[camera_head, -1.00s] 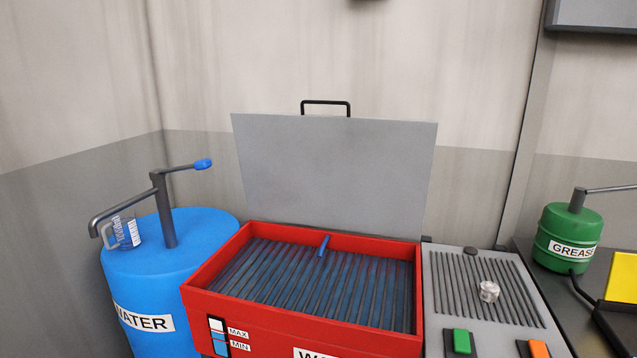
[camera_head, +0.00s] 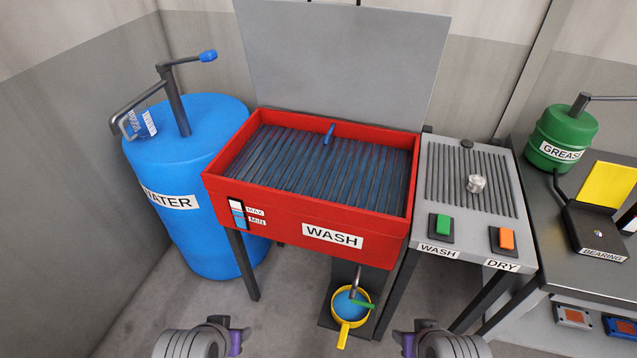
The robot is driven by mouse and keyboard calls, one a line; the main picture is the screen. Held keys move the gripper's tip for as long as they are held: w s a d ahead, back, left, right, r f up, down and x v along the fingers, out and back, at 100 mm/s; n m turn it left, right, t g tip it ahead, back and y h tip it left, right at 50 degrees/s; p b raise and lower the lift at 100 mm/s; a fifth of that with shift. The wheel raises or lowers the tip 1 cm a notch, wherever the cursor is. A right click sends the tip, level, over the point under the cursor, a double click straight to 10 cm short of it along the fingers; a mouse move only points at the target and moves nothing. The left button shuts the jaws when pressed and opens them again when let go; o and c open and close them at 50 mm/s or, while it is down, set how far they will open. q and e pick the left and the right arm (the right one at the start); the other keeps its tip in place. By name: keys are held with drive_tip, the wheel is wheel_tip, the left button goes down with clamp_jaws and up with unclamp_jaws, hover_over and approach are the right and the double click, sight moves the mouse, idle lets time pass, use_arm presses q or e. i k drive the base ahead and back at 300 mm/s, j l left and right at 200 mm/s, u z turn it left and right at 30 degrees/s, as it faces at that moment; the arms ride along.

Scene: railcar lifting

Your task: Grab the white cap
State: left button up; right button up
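A small whitish-silver round piece (camera_head: 476,184) sits on the ribbed grey top of the dry stand (camera_head: 440,160), right of the red wash tub. It is the only thing in view that could be the white cap; I cannot tell for sure that it is one. My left gripper (camera_head: 236,342) shows at the bottom edge, left of centre, with a purple part. My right gripper (camera_head: 407,342) shows at the bottom edge, right of centre. Both are far from the piece, in front of and below the tub. Their fingers are mostly cut off, so their opening is unclear.
The red wash tub (camera_head: 300,215) has its grey lid (camera_head: 345,60) raised. A blue water barrel (camera_head: 195,235) stands left. A yellow pan (camera_head: 345,325) of blue liquid sits below the tub. A green grease can (camera_head: 562,135) and bearing device (camera_head: 595,230) stand right. Green (camera_head: 442,226) and orange (camera_head: 506,239) buttons front the stand.

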sight(475, 183)
drive_tip(key=l+u, duration=0.25)
drive_tip(key=u, duration=0.2)
drive_tip(key=k+l+u, duration=0.1)
drive_tip(key=u, duration=0.4)
drive_tip(key=k+l+u, duration=0.1)
drive_tip(key=l+u, duration=0.2)
drive_tip(key=u, duration=0.15)
drive_tip(key=k+l+u, duration=0.5)
drive_tip(key=k+l, duration=0.55)
drive_tip(key=l, duration=0.15)
drive_tip(key=k+l, duration=0.35)
drive_tip(key=i+l, duration=0.2)
drive_tip(key=l, duration=0.25)
